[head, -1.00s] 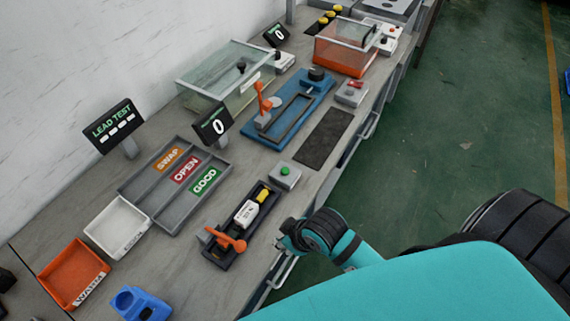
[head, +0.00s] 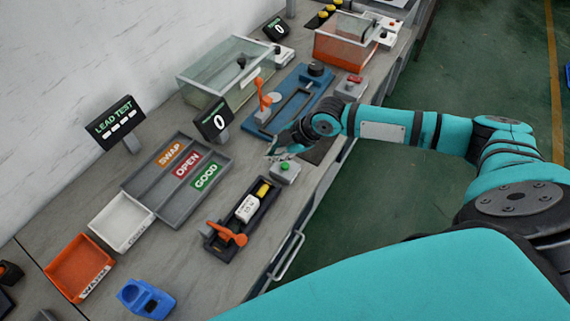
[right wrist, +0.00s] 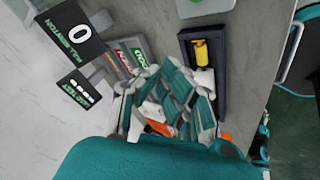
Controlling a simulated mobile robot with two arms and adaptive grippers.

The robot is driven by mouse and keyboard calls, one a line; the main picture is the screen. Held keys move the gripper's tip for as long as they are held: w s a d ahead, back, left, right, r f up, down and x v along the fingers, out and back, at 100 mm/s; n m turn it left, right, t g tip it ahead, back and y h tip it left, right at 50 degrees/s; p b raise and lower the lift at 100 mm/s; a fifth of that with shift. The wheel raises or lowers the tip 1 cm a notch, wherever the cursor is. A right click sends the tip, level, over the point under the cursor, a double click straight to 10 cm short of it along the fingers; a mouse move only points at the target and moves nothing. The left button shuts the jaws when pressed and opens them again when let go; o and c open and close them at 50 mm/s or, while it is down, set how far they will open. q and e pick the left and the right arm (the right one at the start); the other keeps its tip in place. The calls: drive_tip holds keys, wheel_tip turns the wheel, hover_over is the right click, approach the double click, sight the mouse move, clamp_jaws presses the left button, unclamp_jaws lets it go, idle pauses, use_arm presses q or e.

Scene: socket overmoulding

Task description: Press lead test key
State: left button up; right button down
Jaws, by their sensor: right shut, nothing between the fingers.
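The likely lead test key is a green button (head: 285,166) on a small grey box (head: 286,175), past the far end of the dark test fixture (head: 222,248). The fixture holds a white and yellow part (head: 248,208) and has an orange lever (head: 230,236). The LEAD TEST display (head: 115,121) shows dashes. My right gripper (head: 278,147) is shut and empty, just beyond the box; I cannot tell its height above the bench. My left gripper is not in view.
A grey tray (head: 153,183) with SWAP, OPEN and GOOD lanes lies left of the fixture. A display reading 0 (head: 212,123) stands behind the box. A blue fixture (head: 258,128) with an orange lever lies beyond. White and orange (head: 58,267) bins stand at the left.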

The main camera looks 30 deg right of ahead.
drive_tip(key=shift+t, duration=0.3)
drive_tip(key=w+d, duration=0.1)
drive_tip(key=w+d+r, duration=0.1)
drive_tip(key=d, duration=0.1)
drive_tip(key=shift+d+r, duration=0.15)
drive_tip(key=shift+d, duration=0.1)
drive_tip(key=b, duration=0.7)
hover_over(283, 167)
wheel_tip(283, 167, down, 8)
drive_tip(key=shift+f, duration=0.45)
idle(0.6)
drive_tip(key=shift+f+b, duration=0.4)
drive_tip(key=shift+f+b, duration=0.3)
drive_tip(key=shift+f, duration=0.25)
idle(0.5)
drive_tip(key=shift+r, duration=0.1)
drive_tip(key=shift+r+p, duration=0.85)
drive_tip(key=shift+p, duration=0.05)
